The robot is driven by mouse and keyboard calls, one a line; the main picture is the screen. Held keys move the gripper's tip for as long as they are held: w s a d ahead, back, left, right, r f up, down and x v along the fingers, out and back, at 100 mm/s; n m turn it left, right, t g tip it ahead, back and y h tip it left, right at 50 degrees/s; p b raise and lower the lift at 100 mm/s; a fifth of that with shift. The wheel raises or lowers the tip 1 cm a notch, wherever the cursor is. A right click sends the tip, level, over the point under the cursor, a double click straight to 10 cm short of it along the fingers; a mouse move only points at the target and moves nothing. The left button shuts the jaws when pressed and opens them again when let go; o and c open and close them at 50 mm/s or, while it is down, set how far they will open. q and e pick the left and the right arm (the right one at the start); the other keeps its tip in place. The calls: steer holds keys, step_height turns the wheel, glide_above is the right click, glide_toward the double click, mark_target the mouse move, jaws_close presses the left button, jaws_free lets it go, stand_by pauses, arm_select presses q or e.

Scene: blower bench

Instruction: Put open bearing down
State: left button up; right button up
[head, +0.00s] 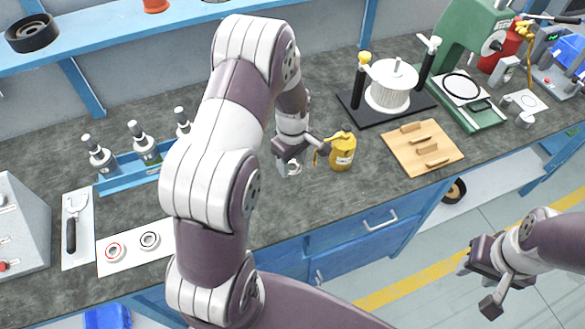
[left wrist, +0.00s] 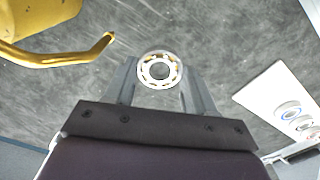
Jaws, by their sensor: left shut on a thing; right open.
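The open bearing (left wrist: 160,70), a metal ring with its balls showing, is between the fingertips of my left gripper (left wrist: 158,78) in the left wrist view. My left gripper (head: 292,163) is shut on it, over the bench just left of the yellow oil can. In the head view only a small part of the bearing (head: 295,169) shows below the fingers. I cannot tell how high it is above the bench. My right gripper (head: 482,272) is open and empty at the lower right, in front of the bench.
A white card (head: 125,266) at left carries a red-ringed bearing (head: 115,251) and a dark-ringed bearing (head: 149,239). The yellow oil can (head: 343,151) stands close beside my left gripper, its spout towards it. A wooden board (head: 440,155) lies to the right. Bare grey bench lies in front.

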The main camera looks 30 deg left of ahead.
mark_target(291, 179)
arm_select(q)
steer(key=shift+a+f, duration=0.15)
steer(key=shift+f, duration=1.95)
steer(key=shift+f, duration=0.1)
steer(key=o, duration=1)
